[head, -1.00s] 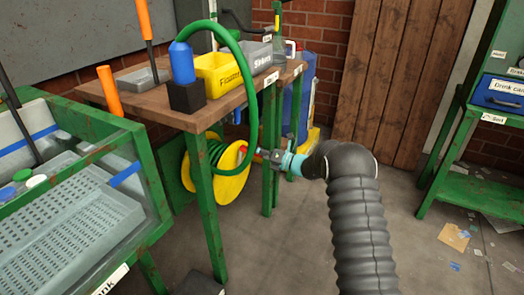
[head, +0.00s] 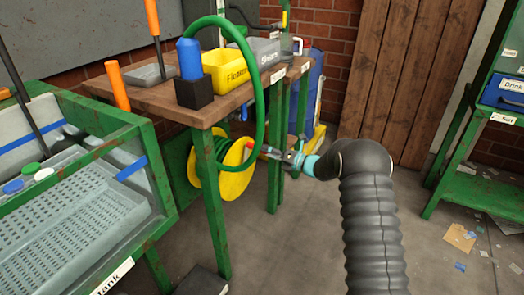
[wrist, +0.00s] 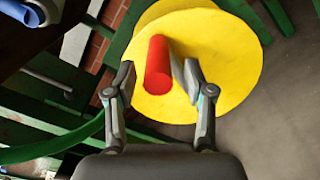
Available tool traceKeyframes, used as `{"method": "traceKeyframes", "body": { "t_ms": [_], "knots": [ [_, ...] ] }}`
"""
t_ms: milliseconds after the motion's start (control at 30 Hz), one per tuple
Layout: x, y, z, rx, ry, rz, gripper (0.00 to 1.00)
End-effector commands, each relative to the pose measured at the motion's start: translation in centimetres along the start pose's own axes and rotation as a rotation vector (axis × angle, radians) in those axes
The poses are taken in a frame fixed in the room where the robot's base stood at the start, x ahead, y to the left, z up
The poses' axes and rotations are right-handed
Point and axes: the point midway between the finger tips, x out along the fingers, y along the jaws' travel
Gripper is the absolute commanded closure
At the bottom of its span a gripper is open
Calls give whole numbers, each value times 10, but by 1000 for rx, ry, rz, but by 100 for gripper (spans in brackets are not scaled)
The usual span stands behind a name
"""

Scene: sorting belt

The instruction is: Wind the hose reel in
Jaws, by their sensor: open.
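The hose reel (head: 237,178) has yellow round sides and hangs low beneath the wooden workbench, with green hose wound on it. The green hose (head: 260,95) also loops up over the bench top. In the wrist view the reel's yellow face (wrist: 225,60) fills the upper middle. A red crank handle (wrist: 158,66) sticks out from it towards the camera. My gripper (wrist: 157,82) is open, with one finger on each side of the red handle; whether either finger touches it I cannot tell. In the head view my gripper (head: 272,153) is at the reel's right side.
The workbench (head: 150,92) carries a yellow bin (head: 225,72), a grey bin (head: 262,52) and a blue bottle (head: 189,60) above the reel. A green-framed tank (head: 150,185) stands at left, a green shelf (head: 480,190) at right. The floor between is mostly clear.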

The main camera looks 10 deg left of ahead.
Motion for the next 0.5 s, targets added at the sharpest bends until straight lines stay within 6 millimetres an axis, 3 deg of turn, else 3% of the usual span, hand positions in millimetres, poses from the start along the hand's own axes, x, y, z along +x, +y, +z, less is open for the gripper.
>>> {"method": "traceKeyframes", "body": {
  "t_ms": [200,500],
  "knots": [
    [-47,-2,1,2,-4,-5,46],
    [-90,-2,0,2,-1,-5,46]
  ]
}}
